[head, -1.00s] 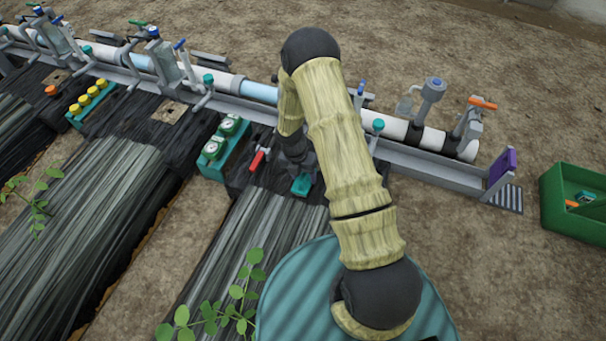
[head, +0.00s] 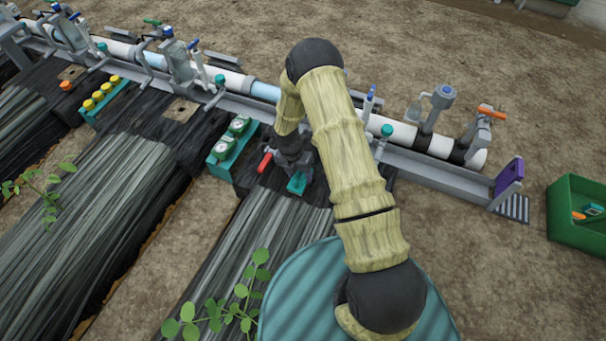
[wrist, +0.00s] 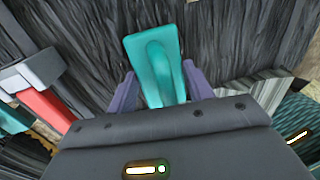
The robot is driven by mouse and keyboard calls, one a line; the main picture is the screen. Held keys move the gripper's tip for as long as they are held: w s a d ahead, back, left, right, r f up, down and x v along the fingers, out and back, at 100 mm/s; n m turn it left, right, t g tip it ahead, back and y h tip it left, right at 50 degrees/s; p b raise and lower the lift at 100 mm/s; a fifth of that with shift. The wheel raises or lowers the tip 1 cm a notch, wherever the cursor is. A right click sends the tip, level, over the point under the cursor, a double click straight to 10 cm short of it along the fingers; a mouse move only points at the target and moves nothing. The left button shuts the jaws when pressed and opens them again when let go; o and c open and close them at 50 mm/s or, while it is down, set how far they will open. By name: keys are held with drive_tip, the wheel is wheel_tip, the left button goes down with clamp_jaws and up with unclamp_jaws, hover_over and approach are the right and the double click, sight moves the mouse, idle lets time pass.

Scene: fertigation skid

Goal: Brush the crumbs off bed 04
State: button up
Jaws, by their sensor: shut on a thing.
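My gripper (head: 292,168) is low over the dark, film-covered bed (head: 262,225) below the pipe. In the wrist view, the purple fingers of my gripper (wrist: 158,82) are shut on a teal handle-like piece (wrist: 152,58), which also shows in the head view (head: 297,183). It looks like the brush's handle; no bristles show, and I cannot tell whether it touches the bed. The bed's black, creased film (wrist: 230,40) fills the top of the wrist view. I cannot make out crumbs on it, and no bed number is readable.
A red-handled valve (head: 265,162) is close left of my gripper, also in the wrist view (wrist: 45,108). A teal gauge block (head: 232,140) stands further left. The pipe and rail (head: 430,175) run behind. A green crate (head: 575,235) is at right; a leafy plant (head: 240,300) is on the near bed.

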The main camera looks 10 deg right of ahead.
drive_tip(key=shift+w+a+f, duration=0.1)
drive_tip(key=shift+w+a, duration=0.5)
drive_tip(key=shift+a, duration=0.25)
drive_tip(key=shift+w+a+f, duration=0.1)
drive_tip(key=shift+w+a, duration=0.45)
drive_tip(key=shift+a, duration=0.25)
